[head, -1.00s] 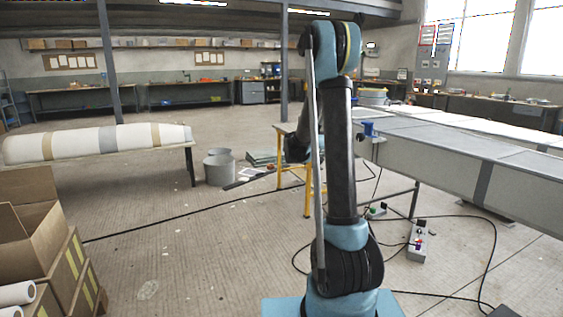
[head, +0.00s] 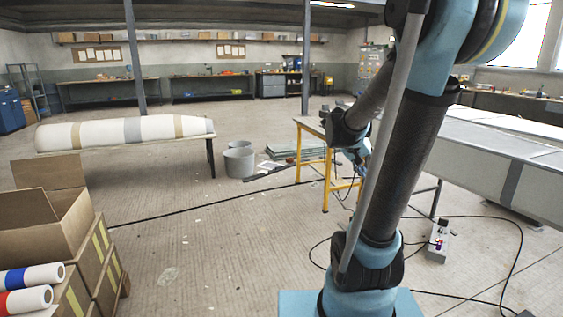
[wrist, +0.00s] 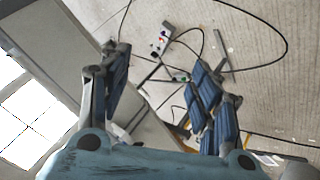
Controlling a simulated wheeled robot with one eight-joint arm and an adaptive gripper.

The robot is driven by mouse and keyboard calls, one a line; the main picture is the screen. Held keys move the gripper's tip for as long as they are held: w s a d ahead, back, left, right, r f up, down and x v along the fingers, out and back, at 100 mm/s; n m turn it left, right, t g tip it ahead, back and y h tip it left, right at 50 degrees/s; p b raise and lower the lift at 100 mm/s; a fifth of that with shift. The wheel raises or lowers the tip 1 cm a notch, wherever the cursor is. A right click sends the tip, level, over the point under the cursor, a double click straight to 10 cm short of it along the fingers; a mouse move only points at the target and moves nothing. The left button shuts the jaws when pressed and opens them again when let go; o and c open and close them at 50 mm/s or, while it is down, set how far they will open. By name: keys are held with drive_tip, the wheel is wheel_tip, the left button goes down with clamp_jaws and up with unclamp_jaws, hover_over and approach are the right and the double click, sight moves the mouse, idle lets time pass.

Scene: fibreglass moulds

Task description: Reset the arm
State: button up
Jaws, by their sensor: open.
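My arm rises from its teal base at the lower right of the head view, bends at the top right, and its forearm comes back down to my gripper (head: 357,158). The gripper hangs in front of the right end of the yellow-legged table (head: 308,124), seen small and partly against it. In the wrist view my gripper (wrist: 160,75) has its two blue-padded fingers spread wide with nothing between them. Beyond the fingers lie floor, black cables and a control box.
The long grey mould (head: 490,152) stands to the right, partly behind my arm. A white cylindrical mould (head: 105,133) lies on a table at left. Cardboard boxes (head: 75,220) stand front left. A control box (head: 437,243) and cables lie on the floor. The middle floor is mostly clear.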

drive_tip(key=s+a+f+n+y, duration=0.1)
drive_tip(key=s+a+f+y, duration=0.1)
drive_tip(key=s, duration=0.5)
drive_tip(key=s+a+f+n+y, duration=0.2)
drive_tip(key=s+a+f+y, duration=0.1)
drive_tip(key=s+a+f, duration=0.2)
drive_tip(key=s+a+f+n+y, duration=0.1)
drive_tip(key=s+a+f+y, duration=0.2)
drive_tip(key=s+a, duration=0.3)
drive_tip(key=s+f, duration=0.1)
drive_tip(key=s, duration=0.2)
drive_tip(key=shift+s+a+f+n+g, duration=0.25)
drive_tip(key=shift+s+a+n+g, duration=0.05)
drive_tip(key=shift+a+g, duration=0.1)
